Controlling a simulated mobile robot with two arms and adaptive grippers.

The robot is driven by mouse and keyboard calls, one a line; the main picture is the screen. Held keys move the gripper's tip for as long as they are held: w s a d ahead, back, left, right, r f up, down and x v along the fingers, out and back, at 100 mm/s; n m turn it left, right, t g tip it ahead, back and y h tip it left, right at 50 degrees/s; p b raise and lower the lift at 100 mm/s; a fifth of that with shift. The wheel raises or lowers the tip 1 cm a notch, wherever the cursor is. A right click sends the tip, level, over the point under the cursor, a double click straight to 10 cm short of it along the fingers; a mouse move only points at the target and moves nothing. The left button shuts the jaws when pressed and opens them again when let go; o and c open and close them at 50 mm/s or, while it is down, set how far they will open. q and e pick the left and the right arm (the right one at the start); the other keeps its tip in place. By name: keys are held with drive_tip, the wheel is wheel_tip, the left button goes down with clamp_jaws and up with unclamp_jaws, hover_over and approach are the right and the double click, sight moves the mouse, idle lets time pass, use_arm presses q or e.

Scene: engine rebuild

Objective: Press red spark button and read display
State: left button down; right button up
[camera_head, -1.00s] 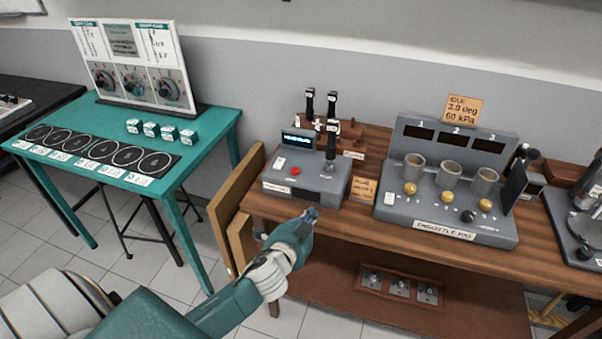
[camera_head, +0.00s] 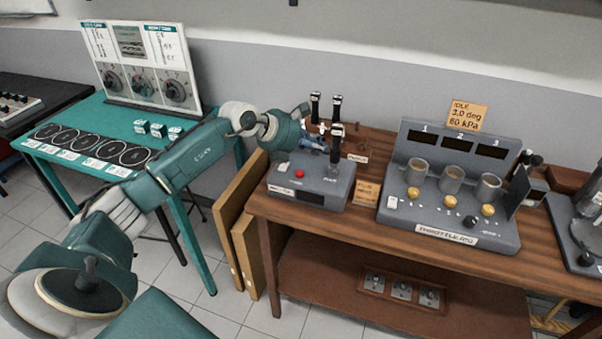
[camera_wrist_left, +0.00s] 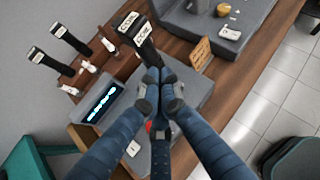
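The grey spark tester box (camera_head: 318,190) sits at the left end of the wooden bench. Its red button (camera_head: 299,173) is in plain view on the top face in the head view. In the left wrist view only a sliver of the red button (camera_wrist_left: 149,127) shows between my fingers. The lit display (camera_wrist_left: 102,103) has cyan characters too small to read; my gripper hides it in the head view. My left gripper (camera_head: 312,145) is above the back of the box, fingertips together. A black-topped coil (camera_wrist_left: 147,42) stands just beyond the fingertips; contact is unclear. My right gripper is out of view.
More black-topped coils (camera_head: 315,100) stand in a rack behind the box. A throttle rig (camera_head: 447,225) with cups stands to the right, past a small orange card (camera_head: 366,193). A teal table (camera_head: 193,150) is at the left. Wooden boards (camera_head: 240,215) lean by the bench's left end.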

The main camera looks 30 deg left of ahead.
use_arm(q)
drive_tip(key=y, duration=0.2)
hover_over(299, 174)
drive_tip(key=shift+a+r+g, duration=0.1)
drive_tip(key=shift+r+g, duration=0.15)
drive_tip(key=shift+g, duration=0.15)
drive_tip(key=shift+s+f, duration=0.1)
wheel_tip(299, 174, down, 9)
drive_tip(key=b, duration=0.5)
drive_tip(key=shift+r, duration=0.2)
idle(0.9)
drive_tip(key=shift+f+b, duration=0.45)
drive_tip(key=shift+b, duration=0.15)
